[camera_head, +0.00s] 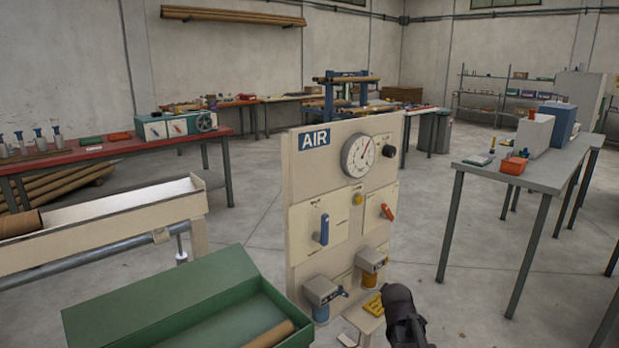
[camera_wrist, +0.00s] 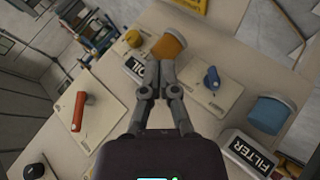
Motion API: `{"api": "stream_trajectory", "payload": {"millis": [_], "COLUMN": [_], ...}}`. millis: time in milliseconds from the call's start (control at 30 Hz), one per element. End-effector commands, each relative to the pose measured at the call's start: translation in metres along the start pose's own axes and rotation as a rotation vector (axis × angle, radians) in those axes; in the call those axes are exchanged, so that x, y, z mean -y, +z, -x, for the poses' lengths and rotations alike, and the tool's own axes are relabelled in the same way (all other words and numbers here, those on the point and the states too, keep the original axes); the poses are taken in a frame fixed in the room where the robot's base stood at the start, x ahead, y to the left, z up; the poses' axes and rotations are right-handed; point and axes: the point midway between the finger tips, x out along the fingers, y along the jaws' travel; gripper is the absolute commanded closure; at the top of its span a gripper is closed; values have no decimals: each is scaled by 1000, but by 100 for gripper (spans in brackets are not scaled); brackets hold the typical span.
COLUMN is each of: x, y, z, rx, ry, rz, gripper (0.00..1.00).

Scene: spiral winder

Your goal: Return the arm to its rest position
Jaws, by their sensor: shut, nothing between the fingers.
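My gripper (camera_wrist: 159,68) shows in the wrist view with its two fingertips together and nothing between them. It points at the AIR panel (camera_head: 300,230), a cream upright board with a round gauge (camera_head: 358,155). In the wrist view the panel (camera_wrist: 120,60) looks tilted, with an orange-red lever (camera_wrist: 79,112), a blue lever (camera_wrist: 211,78), an orange cup (camera_wrist: 168,46) and a blue cup (camera_wrist: 270,114). In the head view part of my dark arm (camera_head: 398,305) shows at the bottom, right of the panel's lower part; the fingertips cannot be made out there.
A green open box (camera_head: 245,264) with a cardboard tube (camera_head: 270,335) stands at the front left. A cream trough (camera_head: 130,208) lies behind it. A grey table (camera_head: 545,172) with an orange-red bin (camera_head: 513,166) stands on the right. Bare floor lies between panel and table.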

Motion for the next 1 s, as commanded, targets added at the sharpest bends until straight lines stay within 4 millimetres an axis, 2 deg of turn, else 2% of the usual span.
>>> {"api": "stream_trajectory", "payload": {"millis": [33,300,500,900,967,1000], "x": [14,87,128,170,175,169], "y": [8,46,66,87,89,86], "z": [7,46,79,126,133,136], "rx": [36,283,465,705,738,736], "ry": [-47,-297,-425,-545,-557,-556], "rz": [-54,-356,-516,-671,-688,-688], "gripper": [100,100,100,100,100,100]}}
